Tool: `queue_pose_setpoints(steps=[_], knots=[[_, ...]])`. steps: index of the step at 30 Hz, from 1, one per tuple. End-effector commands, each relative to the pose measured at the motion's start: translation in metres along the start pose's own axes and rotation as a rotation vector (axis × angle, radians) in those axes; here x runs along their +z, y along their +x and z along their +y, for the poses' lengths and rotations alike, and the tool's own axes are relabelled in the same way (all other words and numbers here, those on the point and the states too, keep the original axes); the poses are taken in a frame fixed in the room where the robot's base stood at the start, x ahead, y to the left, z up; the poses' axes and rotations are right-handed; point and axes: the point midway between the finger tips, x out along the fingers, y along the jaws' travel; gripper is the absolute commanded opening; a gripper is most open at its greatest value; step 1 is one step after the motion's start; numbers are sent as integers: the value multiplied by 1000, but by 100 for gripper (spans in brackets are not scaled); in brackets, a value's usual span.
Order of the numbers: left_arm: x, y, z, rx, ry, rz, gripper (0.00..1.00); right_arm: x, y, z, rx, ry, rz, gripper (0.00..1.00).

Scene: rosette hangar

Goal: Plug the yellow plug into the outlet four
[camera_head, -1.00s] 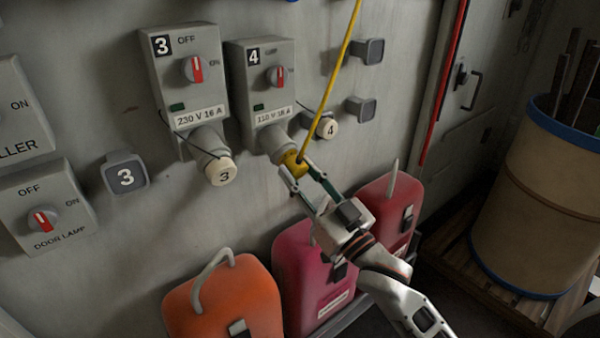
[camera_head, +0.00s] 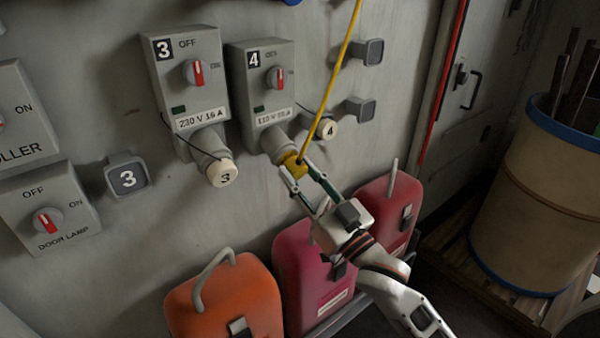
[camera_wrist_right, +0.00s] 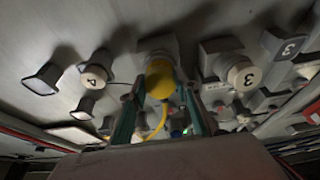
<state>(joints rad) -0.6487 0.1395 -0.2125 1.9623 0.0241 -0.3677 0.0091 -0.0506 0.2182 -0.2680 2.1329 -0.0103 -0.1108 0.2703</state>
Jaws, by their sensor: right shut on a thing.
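The yellow plug (camera_head: 293,164) is at the mouth of the socket of outlet four (camera_head: 262,90), the grey box marked 4. My right gripper (camera_head: 303,177) is shut on the plug from below right. A yellow cable runs up from the plug to the top edge. In the right wrist view the yellow plug (camera_wrist_right: 160,78) sits between the two fingers, in front of the grey socket. How deep it sits in the socket is hidden. The cap marked 4 (camera_head: 327,128) hangs off to the right of the socket. My left gripper is not in view.
Outlet three (camera_head: 187,80) stands left, its socket covered by a cap marked 3 (camera_head: 221,173). Grey wall holders (camera_head: 360,110) are at the right. Orange (camera_head: 226,300) and red canisters (camera_head: 310,275) stand below. A barrel (camera_head: 535,190) is at the far right.

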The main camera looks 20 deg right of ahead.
Motion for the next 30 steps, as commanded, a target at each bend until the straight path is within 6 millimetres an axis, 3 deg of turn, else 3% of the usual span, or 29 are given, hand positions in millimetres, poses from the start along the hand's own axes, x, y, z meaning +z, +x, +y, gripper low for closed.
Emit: queue_pose_setpoints(steps=[28, 29, 30], knots=[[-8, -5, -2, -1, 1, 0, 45, -1, 12, 0, 0, 0, 1, 0], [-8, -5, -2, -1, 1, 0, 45, -1, 12, 0, 0, 0, 1, 36], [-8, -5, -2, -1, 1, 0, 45, -1, 11, 0, 0, 0, 1, 46]])
